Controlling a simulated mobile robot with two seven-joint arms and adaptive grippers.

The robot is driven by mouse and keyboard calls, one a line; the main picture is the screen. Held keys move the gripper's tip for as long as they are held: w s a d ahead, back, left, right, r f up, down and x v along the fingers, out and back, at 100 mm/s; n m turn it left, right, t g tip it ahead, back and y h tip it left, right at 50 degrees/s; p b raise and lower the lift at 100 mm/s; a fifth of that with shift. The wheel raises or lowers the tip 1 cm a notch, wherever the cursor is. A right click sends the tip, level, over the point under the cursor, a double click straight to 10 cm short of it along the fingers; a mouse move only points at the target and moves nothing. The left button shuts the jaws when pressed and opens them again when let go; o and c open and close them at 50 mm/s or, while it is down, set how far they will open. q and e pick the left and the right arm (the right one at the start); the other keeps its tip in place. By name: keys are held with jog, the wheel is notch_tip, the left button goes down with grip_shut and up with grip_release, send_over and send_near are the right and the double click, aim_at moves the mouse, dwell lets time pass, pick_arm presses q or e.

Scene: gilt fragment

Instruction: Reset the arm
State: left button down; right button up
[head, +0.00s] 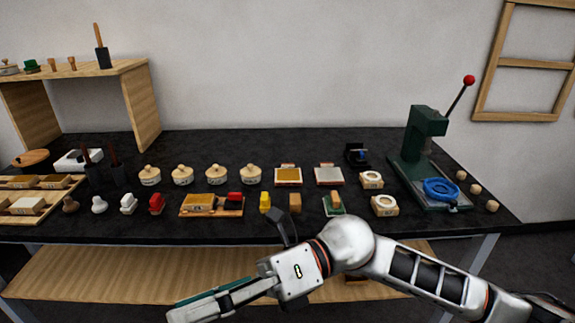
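My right arm comes in from the lower right and reaches left across the front of the table. Its white elbow-like joint (347,243) is in front of the table's front edge. My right gripper (195,306) points to the lower left, in front of the lower wooden shelf and away from the tabletop items. A dark teal strip shows along it; I cannot tell whether that is part of the gripper, nor whether the fingers are open or shut. My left gripper is not in view. A green press (425,125) with a red-knobbed lever, raised to the upper right, stands at the table's right.
The black table (330,145) holds lidded pots (216,175), stamps (156,204), pads (288,176) and white-ringed blocks (384,206). A blue ring (441,189) lies on the press base. A wooden riser (141,105) stands back left. A lower shelf (90,284) runs beneath.

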jog(key=w+d+r+m+t+y, duration=0.2)
jog(key=w+m+t+y, duration=0.7)
jog(key=m, duration=0.5)
jog(key=w+d+f+m+t+h, duration=0.4)
jog(key=d+f+m+t+h, duration=0.15)
jog(key=m+t, duration=0.3)
jog(key=w+d+f+m+t+h, duration=0.5)
jog(key=f+m+t, duration=0.2)
jog(key=m, duration=0.2)
jog(key=s+d+f+m+g+h, duration=0.1)
jog(key=s+d+f+m+h, duration=0.2)
jog(key=f, duration=0.4)
jog(key=d+f+m+h, duration=0.3)
jog(key=d+f, duration=0.2)
jog(key=f, duration=0.1)
jog(key=s+d+f+m+g+h, duration=0.1)
jog(key=s+d+f+m+h, duration=0.2)
jog(key=f, duration=0.4)
jog(key=s+d+f+m+g+h, duration=0.3)
jog(key=s+d+f, duration=0.6)
jog(key=f, duration=0.4)
jog(key=shift+s+f+m+g, duration=0.15)
jog(key=shift+s+m+g, duration=0.2)
jog(key=shift+s+m, duration=0.45)
